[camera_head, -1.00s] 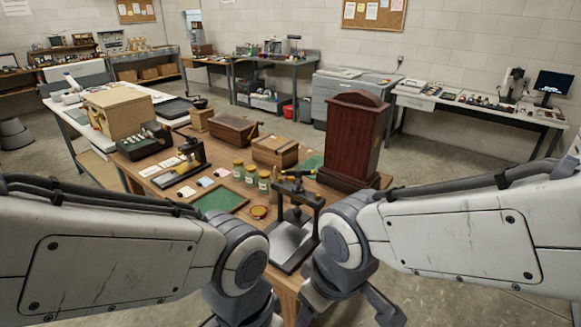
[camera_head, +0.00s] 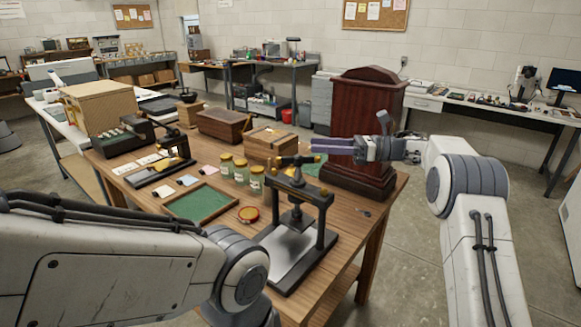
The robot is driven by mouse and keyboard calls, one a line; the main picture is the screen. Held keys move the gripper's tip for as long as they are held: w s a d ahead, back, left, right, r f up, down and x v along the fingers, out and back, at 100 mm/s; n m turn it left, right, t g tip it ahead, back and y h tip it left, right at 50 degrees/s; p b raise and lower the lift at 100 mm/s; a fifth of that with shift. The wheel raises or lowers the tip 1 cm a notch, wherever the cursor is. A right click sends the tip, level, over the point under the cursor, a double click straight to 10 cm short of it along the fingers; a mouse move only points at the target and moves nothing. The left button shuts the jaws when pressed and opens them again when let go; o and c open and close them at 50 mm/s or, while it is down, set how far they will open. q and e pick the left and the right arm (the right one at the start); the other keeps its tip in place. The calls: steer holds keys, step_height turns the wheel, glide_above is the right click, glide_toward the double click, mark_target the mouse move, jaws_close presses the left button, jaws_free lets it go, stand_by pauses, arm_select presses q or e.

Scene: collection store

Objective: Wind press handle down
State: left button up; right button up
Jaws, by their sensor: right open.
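The black book press (camera_head: 327,231) stands on the wooden table's front right part, over a flat grey metal plate. Its handle (camera_head: 296,160) is a short dark bar on top of the screw, with a brass knob at each end. My right gripper (camera_head: 326,147) is open and reaches in from the right, pointing left. Its fingertips are close to the handle's right knob in the picture; I cannot tell whether they touch. The jaws look empty. My left arm comes in at lower left, but its gripper is out of view.
A tall dark red wooden case (camera_head: 364,110) stands right behind my right gripper.

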mark_target(293, 159)
steer(key=a, duration=0.2)
steer(key=s+a+f+n+g+p, duration=0.1)
steer(key=a, duration=0.1)
steer(key=s+a+f+n+g+p, duration=0.1)
steer(key=a, duration=0.2)
steer(key=shift+f, duration=0.2)
arm_select(q)
steer(key=shift+w+r, duration=0.3)
steer(key=shift+r, duration=0.65)
arm_select(e)
steer(key=shift+s+a+f, duration=0.1)
steer(key=shift+a, duration=0.4)
jaws_close()
arm_select(q)
steer(key=shift+f, duration=0.15)
